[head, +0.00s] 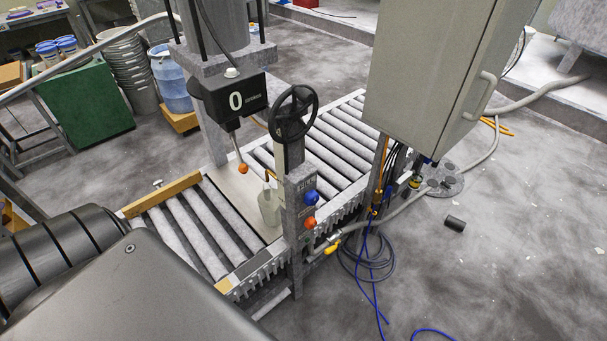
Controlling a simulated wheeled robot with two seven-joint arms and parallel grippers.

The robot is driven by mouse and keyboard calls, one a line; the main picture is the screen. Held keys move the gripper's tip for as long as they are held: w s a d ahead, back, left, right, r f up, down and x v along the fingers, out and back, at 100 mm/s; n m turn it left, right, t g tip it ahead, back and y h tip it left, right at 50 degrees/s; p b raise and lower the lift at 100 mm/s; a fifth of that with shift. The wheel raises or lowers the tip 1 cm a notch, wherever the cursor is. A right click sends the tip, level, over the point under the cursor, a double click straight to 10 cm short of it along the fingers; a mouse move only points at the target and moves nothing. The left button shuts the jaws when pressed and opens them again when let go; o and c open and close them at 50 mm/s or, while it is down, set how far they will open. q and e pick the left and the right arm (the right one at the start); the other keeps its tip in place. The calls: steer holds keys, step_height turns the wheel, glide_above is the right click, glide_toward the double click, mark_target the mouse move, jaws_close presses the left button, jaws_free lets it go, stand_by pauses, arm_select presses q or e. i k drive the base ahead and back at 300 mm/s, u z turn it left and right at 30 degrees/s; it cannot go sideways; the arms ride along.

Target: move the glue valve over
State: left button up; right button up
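A small yellow handle (332,247) sits at the end of a grey hose, low beside the roller conveyor's right side. It looks like a valve handle, but no label tells whether it is the glue valve. A lever with an orange knob (243,168) hangs below a black box (236,99) marked 0 on the press. A black handwheel (293,112) stands on a grey post with a blue button (311,197) and an orange button (310,222). Neither gripper shows; large dark arm parts of mine fill the lower left.
The roller conveyor (185,228) has a wooden stop bar across it. A pale container (269,206) stands at the press behind the post. A grey cabinet (437,70) hangs at the right. Blue cables (372,262) and a small black cylinder (455,223) lie on the floor.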

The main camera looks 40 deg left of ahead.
mark_target(330, 249)
steer(key=u, duration=0.9)
steer(key=k, duration=0.2)
steer(key=u, duration=0.05)
